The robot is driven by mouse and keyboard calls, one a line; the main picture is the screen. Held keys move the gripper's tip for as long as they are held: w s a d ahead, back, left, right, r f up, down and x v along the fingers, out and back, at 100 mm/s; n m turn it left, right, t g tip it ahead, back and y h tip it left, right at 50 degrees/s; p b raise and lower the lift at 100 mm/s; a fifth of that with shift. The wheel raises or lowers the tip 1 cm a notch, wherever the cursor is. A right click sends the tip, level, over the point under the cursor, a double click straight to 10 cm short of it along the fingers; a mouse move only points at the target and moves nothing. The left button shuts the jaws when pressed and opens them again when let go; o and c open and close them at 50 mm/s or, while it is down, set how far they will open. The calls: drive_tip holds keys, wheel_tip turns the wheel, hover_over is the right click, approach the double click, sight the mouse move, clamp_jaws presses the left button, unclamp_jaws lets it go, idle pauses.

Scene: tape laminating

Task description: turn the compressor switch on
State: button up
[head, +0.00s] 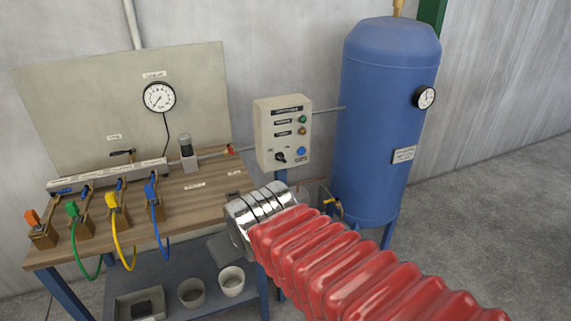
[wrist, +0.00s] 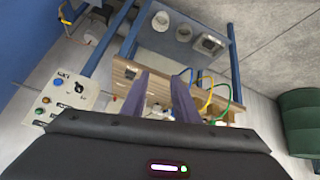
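The compressor control box (head: 263,140) is a beige panel on a post between the bench and the blue tank. Its black rotary switch (head: 280,157) sits at the lower left of the panel, with small labels above it. I cannot tell clearly which way the knob points. The wrist view shows the box tilted at the left, with the switch (wrist: 79,88) near its top edge. My gripper (wrist: 161,77) has its two fingers apart with nothing held between them, to the right of the box in that view. In the head view my arm hides the fingers.
The blue tank (head: 385,125) with a gauge stands right of the box. The wooden bench (head: 205,185) at left carries coloured hose valves and a gauge board (head: 65,115). Bins (head: 232,281) sit on its lower shelf. A dark green drum (wrist: 299,122) shows in the wrist view.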

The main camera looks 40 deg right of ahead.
drive_tip(key=w+d+f+n+t+h, duration=0.1)
drive_tip(key=w+d+t+h, duration=0.1)
drive_tip(key=w+d, duration=0.5)
drive_tip(key=w+d+f+n+t+h, duration=0.1)
drive_tip(key=w+d+f+t, duration=0.1)
drive_tip(key=w+d, duration=0.5)
drive_tip(key=d+f+n+t, duration=0.2)
drive_tip(key=d+t, duration=0.1)
drive_tip(key=d, duration=0.3)
drive_tip(key=s+d+f+n+t, duration=0.1)
drive_tip(key=d+f+n+t, duration=0.1)
drive_tip(key=d, duration=0.5)
drive_tip(key=shift+f+t, duration=0.15)
drive_tip(key=shift+t, duration=0.45)
drive_tip(key=shift+w+d, duration=0.1)
